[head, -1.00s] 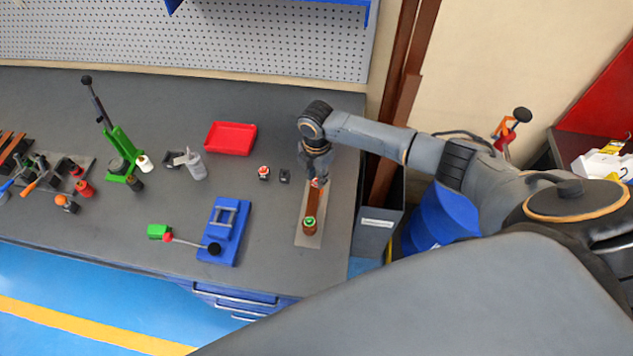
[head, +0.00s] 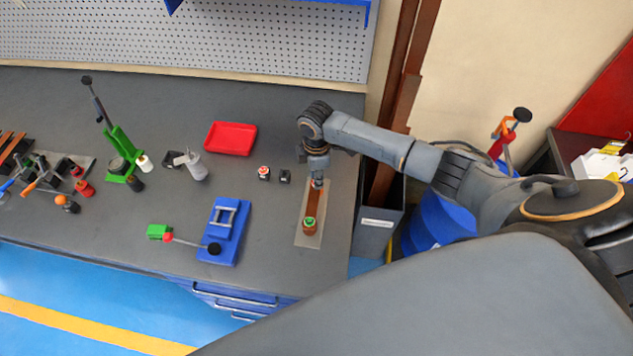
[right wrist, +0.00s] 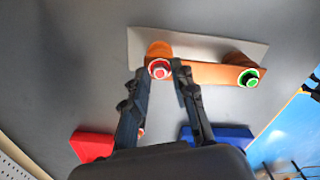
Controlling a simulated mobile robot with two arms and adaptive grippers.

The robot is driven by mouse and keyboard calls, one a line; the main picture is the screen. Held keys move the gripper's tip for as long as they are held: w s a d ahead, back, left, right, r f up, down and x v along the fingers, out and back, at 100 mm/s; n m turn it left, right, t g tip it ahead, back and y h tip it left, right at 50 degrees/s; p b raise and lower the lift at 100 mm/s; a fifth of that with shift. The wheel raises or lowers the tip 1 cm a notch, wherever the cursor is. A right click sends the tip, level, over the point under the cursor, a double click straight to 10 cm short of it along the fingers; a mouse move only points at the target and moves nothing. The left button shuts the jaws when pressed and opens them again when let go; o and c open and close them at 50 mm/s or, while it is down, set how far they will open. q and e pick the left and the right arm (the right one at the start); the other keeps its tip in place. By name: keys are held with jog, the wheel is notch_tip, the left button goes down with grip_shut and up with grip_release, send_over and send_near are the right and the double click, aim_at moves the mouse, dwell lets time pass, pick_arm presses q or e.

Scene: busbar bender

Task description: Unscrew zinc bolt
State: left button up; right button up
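A copper busbar (head: 314,203) lies on a pale plate (head: 301,240) near the bench's right end; the plate also shows in the right wrist view (right wrist: 200,46). A bolt with a red-ringed head (right wrist: 160,69) stands at one end of the bar. A bolt with a green-ringed head (right wrist: 248,78) stands at the other end, nearer the bench front (head: 309,222). I cannot tell which is zinc. My right gripper (head: 318,180) is at the red-ringed bolt from above. Its fingers (right wrist: 160,66) sit close on both sides of that head and appear shut on it. My left gripper is not in view.
A blue bender (head: 228,225) with a long lever and a red tray (head: 231,138) stand left of the plate. Two small parts (head: 264,173) lie between tray and plate. A grey bin (head: 374,232) and a blue drum (head: 440,220) stand beyond the bench's right end.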

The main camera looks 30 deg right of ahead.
grip_shut()
jog(key=n, duration=0.5)
jog(key=shift+n, duration=0.4)
jog(key=n, duration=0.5)
jog(key=shift+n+b, duration=0.4)
jog(key=n, duration=0.2)
jog(key=shift+n+b, duration=0.3)
jog(key=shift+n, duration=0.1)
jog(key=n, duration=0.2)
jog(key=shift+n, duration=0.4)
